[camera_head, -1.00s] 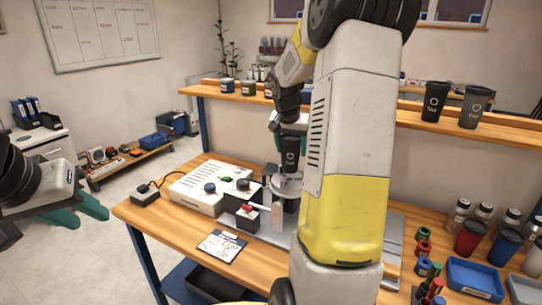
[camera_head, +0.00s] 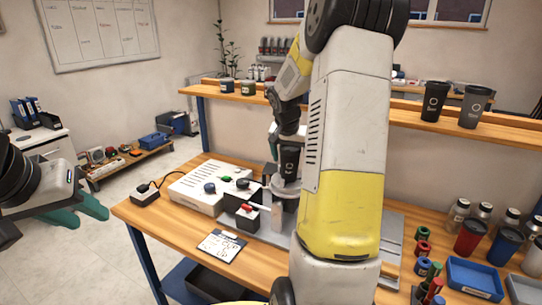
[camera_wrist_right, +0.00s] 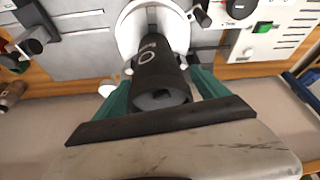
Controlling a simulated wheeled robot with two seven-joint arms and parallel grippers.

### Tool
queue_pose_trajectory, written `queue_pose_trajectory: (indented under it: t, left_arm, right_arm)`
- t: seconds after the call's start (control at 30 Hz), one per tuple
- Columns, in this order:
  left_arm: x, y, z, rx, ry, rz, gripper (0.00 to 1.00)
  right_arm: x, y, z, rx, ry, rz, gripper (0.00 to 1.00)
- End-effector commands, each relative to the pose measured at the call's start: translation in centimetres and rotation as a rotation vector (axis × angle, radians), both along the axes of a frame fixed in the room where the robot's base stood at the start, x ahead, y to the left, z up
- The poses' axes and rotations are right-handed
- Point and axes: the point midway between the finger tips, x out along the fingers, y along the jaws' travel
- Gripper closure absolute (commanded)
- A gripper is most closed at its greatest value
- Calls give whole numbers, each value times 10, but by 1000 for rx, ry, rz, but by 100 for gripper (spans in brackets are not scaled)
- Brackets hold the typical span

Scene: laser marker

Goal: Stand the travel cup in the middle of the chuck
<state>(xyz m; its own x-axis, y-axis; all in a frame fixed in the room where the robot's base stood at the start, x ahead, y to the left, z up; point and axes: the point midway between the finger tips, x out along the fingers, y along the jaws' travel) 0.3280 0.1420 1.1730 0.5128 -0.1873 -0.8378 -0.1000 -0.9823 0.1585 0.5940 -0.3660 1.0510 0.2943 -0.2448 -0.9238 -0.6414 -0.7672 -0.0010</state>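The black travel cup (camera_head: 289,160) is upright between the teal fingers of my right gripper (camera_head: 283,142), which is shut on it. In the right wrist view the cup (camera_wrist_right: 158,72) has a finger on each side, with the round pale chuck (camera_wrist_right: 129,28) behind its far end. In the head view the chuck (camera_head: 284,188) is directly below the cup, partly hidden by my right arm. I cannot tell whether the cup's base touches it. My left gripper (camera_head: 78,212) is open and empty at the far left, away from the bench.
A white control box (camera_head: 199,190) with knobs stands left of the chuck. A black block with a red switch (camera_head: 246,210) is close in front. Two dark cups (camera_head: 434,101) stand on the back shelf. Several cups and a blue tray (camera_head: 473,277) are at right.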

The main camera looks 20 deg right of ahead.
Motion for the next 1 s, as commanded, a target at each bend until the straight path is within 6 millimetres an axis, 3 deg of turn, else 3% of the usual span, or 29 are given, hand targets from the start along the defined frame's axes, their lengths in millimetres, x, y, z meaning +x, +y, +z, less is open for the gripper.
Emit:
queue_pose_trajectory:
  t: [0.27,0.7,1.0]
  left_arm:
    - [0,0,0,0,0,0,64]
    - [0,0,0,0,0,0,64]
    - [0,0,0,0,0,0,64]
  right_arm:
    - [0,1,6,0,-2,-1,16]
    - [-25,22,86,-2,-5,1,16]
    - [-38,33,116,1,-4,13,16]
